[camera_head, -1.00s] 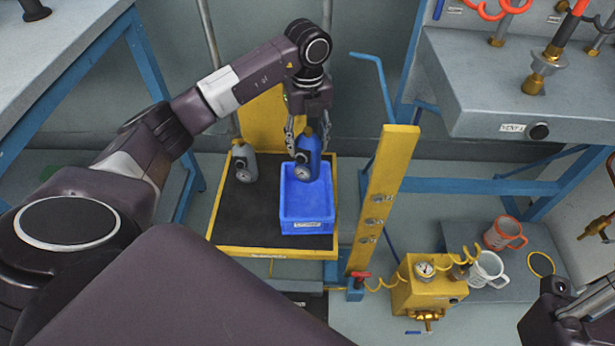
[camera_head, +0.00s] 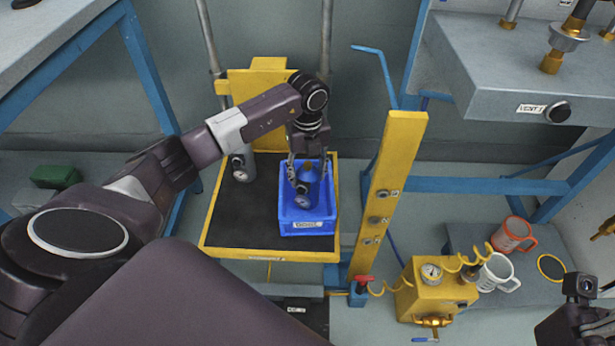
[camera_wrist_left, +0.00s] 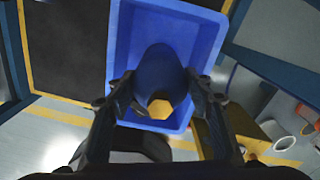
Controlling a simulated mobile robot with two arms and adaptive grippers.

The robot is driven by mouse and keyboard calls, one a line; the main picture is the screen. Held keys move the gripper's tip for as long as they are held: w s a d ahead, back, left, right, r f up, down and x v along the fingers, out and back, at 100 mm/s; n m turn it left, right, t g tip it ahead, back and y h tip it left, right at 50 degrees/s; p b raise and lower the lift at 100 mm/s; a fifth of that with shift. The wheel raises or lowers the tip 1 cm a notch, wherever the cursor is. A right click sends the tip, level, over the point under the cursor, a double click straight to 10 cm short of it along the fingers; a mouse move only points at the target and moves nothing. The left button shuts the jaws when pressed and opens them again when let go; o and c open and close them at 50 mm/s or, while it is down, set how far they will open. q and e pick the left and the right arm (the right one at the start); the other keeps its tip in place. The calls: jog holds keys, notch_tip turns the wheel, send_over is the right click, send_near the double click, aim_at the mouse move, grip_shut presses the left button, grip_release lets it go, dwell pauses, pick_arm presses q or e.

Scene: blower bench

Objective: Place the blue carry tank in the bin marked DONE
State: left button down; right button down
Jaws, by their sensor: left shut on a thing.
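The blue carry tank (camera_head: 308,190) has a brass top and a round gauge. It is upright and low inside the blue bin (camera_head: 307,227), whose front label is too small to read surely. My left gripper (camera_head: 306,178) is shut on the tank near its top. In the left wrist view the tank (camera_wrist_left: 157,72) is between the two fingers (camera_wrist_left: 158,98), with the bin (camera_wrist_left: 206,28) around it. I cannot tell whether the tank touches the bin floor. Part of my right gripper (camera_head: 588,300) shows at the lower right edge; its fingers are not clear.
The bin stands on a black-topped cart with a yellow rim (camera_head: 215,225). A grey tank (camera_head: 241,165) stands on it at the left. A yellow post (camera_head: 390,185) rises to the right. A yellow pump box (camera_head: 432,290), a white mug (camera_head: 497,272) and an orange mug (camera_head: 512,235) are farther right.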

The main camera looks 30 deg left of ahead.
pick_arm(q)
jog(key=shift+r, duration=0.15)
jog(key=c, duration=1)
grip_release()
jog(key=shift+f, duration=0.2)
jog(key=shift+o, duration=0.2)
